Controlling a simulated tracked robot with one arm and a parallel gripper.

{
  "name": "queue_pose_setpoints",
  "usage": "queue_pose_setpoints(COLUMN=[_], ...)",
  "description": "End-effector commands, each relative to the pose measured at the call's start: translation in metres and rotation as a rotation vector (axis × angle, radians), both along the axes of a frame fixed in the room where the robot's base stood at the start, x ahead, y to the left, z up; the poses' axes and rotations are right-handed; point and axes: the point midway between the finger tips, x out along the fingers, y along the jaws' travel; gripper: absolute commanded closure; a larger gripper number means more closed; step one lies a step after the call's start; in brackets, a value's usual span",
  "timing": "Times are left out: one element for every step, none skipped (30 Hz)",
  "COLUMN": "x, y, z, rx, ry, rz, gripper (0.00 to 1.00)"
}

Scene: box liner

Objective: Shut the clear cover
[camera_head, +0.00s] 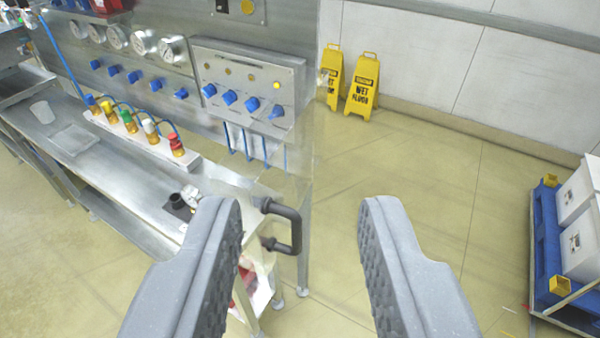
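The clear cover is hard to make out; its see-through panel shows only as a faint haze at the right end of the steel bench, and I cannot tell its full outline or how far open it stands. A dark D-shaped handle (289,228), which seems to belong to it, sticks out to the right near the bench end. My gripper (297,205) is open and empty, with its two grey padded fingers wide apart. The handle appears between the fingers in the picture, closer to the left one, and seems beyond the fingertips. I see no contact.
The steel bench (105,185) holds a rack of coloured valves (140,132) below a panel with blue knobs (255,88). Two yellow wet floor signs (362,85) stand by the back wall. A blue pallet (547,235) with white boxes (580,225) is at right. The middle floor is clear.

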Motion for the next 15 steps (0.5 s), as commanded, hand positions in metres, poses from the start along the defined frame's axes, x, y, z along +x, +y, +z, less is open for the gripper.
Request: queue_pose_setpoints(x=[0.0,0.001,0.002,0.004,0.008,0.014,0.02,0.027,0.036,0.043,0.051,0.062,0.069,0.075,0.083], y=[0.0,0.0,-0.001,-0.002,-0.003,-0.005,-0.006,-0.009,-0.013,-0.016,-0.02,-0.025,-0.028,-0.032,-0.037], z=[0.0,0.0,0.0,-0.001,-0.002,-0.005,-0.009,-0.013,-0.02,-0.026,-0.032,-0.042,-0.049,-0.056,-0.067], rx=[0.0,0.0,0.001,0.002,0.003,0.008,0.012,0.017,0.023,0.032,0.039,0.049,0.058,0.067,0.079], ry=[0.0,0.001,0.007,0.014,0.025,0.045,0.065,0.089,0.128,0.159,0.192,0.237,0.269,0.301,0.346], rz=[0.0,0.0,0.0,0.001,0.001,0.002,0.003,0.005,0.009,0.012,0.017,0.022,0.027,0.032,0.041], gripper=[0.76,0.84,0.95,1.0,1.0,1.0,1.0,1.0,1.0,1.0,1.0,1.0,1.0,1.0,1.0])
